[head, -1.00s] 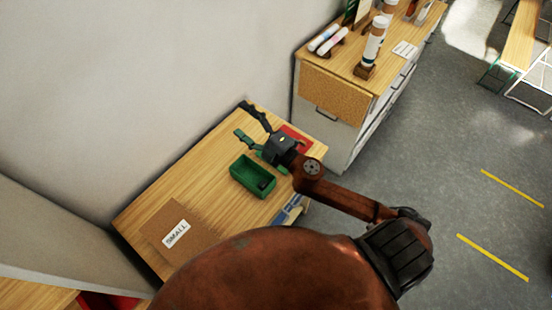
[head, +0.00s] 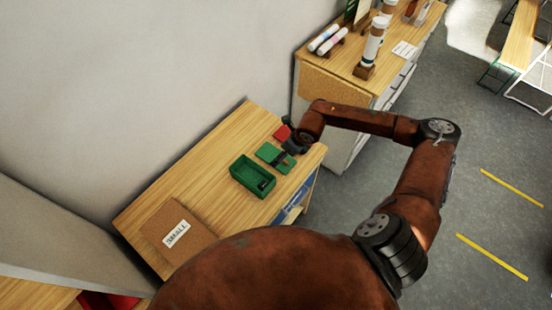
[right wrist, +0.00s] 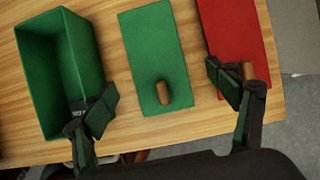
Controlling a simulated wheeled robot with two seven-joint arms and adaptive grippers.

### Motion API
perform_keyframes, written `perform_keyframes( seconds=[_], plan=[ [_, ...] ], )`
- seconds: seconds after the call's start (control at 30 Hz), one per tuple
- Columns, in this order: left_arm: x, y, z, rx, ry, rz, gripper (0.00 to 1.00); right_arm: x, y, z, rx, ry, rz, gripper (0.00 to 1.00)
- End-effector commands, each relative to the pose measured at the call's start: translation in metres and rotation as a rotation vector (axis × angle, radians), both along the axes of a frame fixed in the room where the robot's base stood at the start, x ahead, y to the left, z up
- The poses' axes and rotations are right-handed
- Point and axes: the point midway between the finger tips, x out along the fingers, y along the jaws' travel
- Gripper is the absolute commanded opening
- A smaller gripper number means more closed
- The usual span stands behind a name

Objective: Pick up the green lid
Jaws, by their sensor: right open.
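The flat green lid (head: 273,153) lies on the wooden table beside the green box (head: 246,180). In the right wrist view the green lid (right wrist: 150,40) lies flat, with a short brown handle (right wrist: 162,93) near its lower end. My right gripper (head: 287,154) is over the lid, pointing down; in its wrist view the open fingers (right wrist: 160,86) are spread to either side of the handle and hold nothing. The left finger overlaps the edge of the green box (right wrist: 72,60) in that view, and the right finger overlaps the red lid. My left gripper is not in view.
A red lid (right wrist: 235,35) with a brown handle (right wrist: 250,75) lies close to the right of the green lid. A brown board (head: 160,225) labelled SMALL is at the table's near left. A cabinet (head: 330,95) with bottles stands beyond.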

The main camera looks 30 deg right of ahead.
Motion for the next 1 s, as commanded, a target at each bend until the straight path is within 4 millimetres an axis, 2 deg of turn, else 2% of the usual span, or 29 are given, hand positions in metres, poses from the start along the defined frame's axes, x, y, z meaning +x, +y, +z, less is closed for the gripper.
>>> perform_keyframes(
  seconds=[0.33, 0.67, 1.0],
  plan=[
    [0.001, 0.0, 0.01, 0.0, -0.001, 0.0, 0.79, 0.02, 0.012, -0.039, 0.004, 0.002, 0.0, 0.8],
    [0.001, 0.0, 0.01, 0.0, -0.002, 0.0, 0.79, 0.022, 0.013, -0.046, 0.004, -0.001, 0.0, 0.8],
    [0.002, 0.0, 0.01, 0.0, -0.003, 0.0, 0.79, 0.022, 0.013, -0.046, 0.003, 0.0, 0.0, 0.57]
  ],
)
